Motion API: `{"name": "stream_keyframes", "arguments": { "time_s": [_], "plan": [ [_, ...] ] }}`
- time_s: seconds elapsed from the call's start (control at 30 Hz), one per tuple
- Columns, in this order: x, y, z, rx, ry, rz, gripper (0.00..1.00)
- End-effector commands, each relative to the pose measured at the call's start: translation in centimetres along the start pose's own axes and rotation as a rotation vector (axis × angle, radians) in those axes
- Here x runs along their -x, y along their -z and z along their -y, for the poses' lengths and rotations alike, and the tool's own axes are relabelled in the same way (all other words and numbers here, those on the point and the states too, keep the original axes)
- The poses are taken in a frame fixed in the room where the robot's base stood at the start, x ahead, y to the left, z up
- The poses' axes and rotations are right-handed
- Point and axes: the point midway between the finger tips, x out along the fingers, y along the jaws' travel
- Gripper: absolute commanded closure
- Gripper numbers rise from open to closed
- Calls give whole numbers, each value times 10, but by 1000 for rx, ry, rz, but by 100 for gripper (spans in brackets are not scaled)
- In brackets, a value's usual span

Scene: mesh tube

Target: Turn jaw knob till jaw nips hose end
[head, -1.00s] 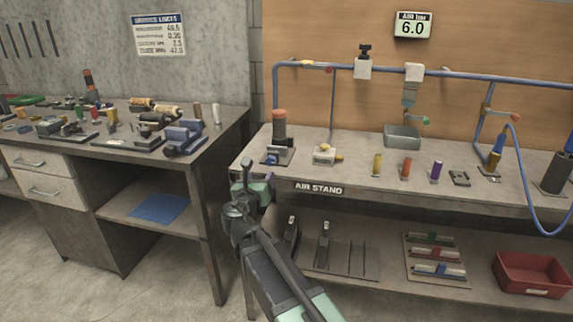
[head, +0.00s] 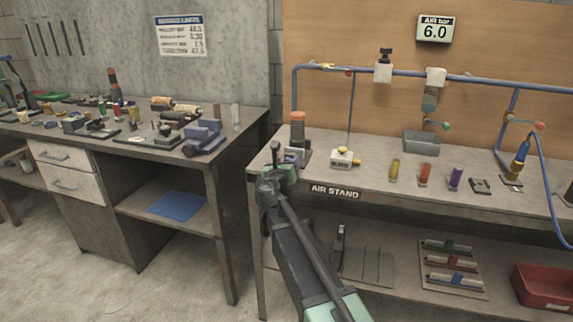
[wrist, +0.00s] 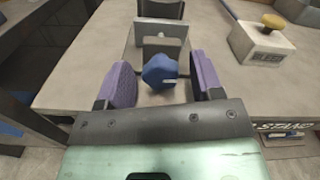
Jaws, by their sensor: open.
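A blue knob (wrist: 160,72) sits between the two purple finger pads of my gripper (wrist: 162,64) in the wrist view. The gripper is open, with a gap on each side of the knob. Just beyond the knob stand a small grey block (wrist: 163,46) and a wider grey plate (wrist: 150,28). A dark upright piece (wrist: 160,9) behind them is cut by the top edge. In the head view, my gripper (head: 284,160) is at the stand's left front, before an upright orange-topped dark piece (head: 298,126). The knob and any hose contact are hidden there.
A white block (wrist: 262,41) marked BLEED, with a yellow knob, stands right of my gripper. Colored cylinders (head: 425,174) stand farther right on the air stand (head: 375,178). A workbench (head: 180,155) with many tools is at left. A gap separates the two tables.

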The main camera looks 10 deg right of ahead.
Motion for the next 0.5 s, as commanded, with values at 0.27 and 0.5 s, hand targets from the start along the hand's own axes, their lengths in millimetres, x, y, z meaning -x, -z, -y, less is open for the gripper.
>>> {"name": "stream_keyframes", "arguments": {
  "time_s": [0.27,0.5],
  "plan": [
    [0,0,0,0,0,0,70],
    [0,0,0,-3,0,0,89]
  ]
}}
